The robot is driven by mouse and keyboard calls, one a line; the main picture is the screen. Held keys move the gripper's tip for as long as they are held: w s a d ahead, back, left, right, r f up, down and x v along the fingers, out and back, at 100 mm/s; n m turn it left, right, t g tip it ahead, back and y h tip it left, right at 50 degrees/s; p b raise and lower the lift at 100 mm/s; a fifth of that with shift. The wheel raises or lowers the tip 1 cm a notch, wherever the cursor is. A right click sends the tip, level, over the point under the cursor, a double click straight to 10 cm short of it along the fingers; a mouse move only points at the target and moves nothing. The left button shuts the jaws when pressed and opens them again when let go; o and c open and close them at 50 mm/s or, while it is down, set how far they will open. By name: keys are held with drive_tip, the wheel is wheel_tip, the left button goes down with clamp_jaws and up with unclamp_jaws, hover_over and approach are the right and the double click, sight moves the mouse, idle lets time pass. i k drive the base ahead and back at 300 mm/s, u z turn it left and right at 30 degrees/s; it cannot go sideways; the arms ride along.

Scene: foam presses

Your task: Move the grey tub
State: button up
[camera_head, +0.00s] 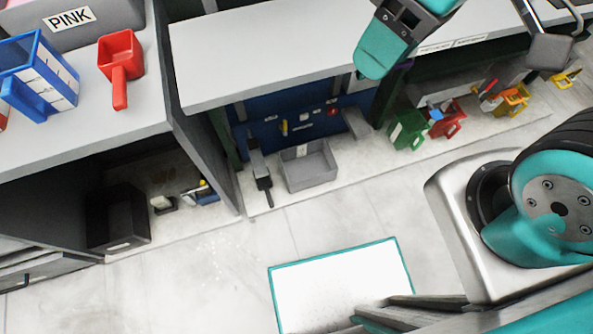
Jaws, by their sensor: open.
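The grey tub (309,171) is an open, empty-looking rectangular bin. It stands upright on the pale low shelf under the bench, near the middle of the view, with a small pale label on its far side.
A black bin (120,217) is at left. A white teal-edged panel (340,285) is below.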

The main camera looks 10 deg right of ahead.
sight(305, 166)
drive_tip(key=u, duration=0.05)
drive_tip(key=k, duration=0.5)
drive_tip(key=u, duration=1.2)
drive_tip(key=i, duration=0.85)
drive_tip(key=z, duration=1.65)
